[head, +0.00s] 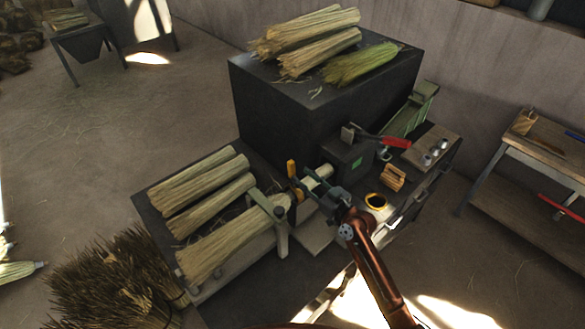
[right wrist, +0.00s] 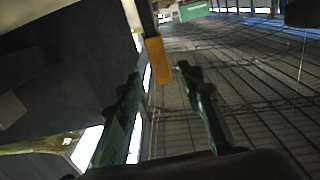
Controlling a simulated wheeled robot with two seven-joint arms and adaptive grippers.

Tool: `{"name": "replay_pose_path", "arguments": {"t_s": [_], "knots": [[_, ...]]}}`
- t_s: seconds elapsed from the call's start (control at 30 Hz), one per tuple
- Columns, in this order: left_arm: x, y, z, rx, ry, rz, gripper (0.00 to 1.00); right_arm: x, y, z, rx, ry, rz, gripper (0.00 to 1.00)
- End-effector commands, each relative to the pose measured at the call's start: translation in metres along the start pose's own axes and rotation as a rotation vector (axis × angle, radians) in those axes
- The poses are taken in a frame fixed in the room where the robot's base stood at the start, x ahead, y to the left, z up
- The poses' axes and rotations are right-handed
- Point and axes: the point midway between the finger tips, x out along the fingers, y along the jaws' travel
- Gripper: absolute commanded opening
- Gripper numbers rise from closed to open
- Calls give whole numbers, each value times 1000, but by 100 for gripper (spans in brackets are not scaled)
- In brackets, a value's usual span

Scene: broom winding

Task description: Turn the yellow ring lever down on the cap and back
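A yellow lever (head: 291,169) stands roughly upright on the winding machine, beside the end of the clamped straw bundle (head: 225,247). Its foot joins a small yellow and dark part (head: 297,191), which may be the ring on the cap; my gripper and the machine partly hide this area. My right gripper (head: 318,190) is just right of the lever, apart from it. In the right wrist view the yellow lever (right wrist: 158,60) hangs in front of the gap between the two fingers (right wrist: 158,85). The fingers are spread and hold nothing. My left gripper is not in view.
A dark block (head: 310,95) with straw bundles on top stands behind. A red-handled lever (head: 395,142), a wooden block (head: 393,177) and a round dark container with a yellow rim (head: 376,200) lie to the right. A green clamp post (head: 270,218) stands on the left.

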Motion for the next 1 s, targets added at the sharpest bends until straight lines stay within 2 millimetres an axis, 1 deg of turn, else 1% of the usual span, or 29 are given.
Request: {"name": "replay_pose_path", "arguments": {"t_s": [0.03, 0.2, 0.3, 0.43, 0.57, 0.8, 1.0], "knots": [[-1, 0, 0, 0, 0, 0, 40, 8, -1, -1, 1, 2, -1, 35], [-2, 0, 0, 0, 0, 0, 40, 35, -1, -1, 1, 0, 0, 35], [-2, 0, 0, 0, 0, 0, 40, 49, -1, -1, 1, 0, 0, 35], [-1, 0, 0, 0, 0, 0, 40, 62, 0, 0, 0, -1, 1, 35], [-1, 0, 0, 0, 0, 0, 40, 67, 0, 1, 0, -2, 1, 35], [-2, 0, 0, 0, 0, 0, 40, 68, 0, 1, 0, -2, 0, 35], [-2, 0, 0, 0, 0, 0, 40, 67, 0, 1, 0, -2, 1, 21]]}}
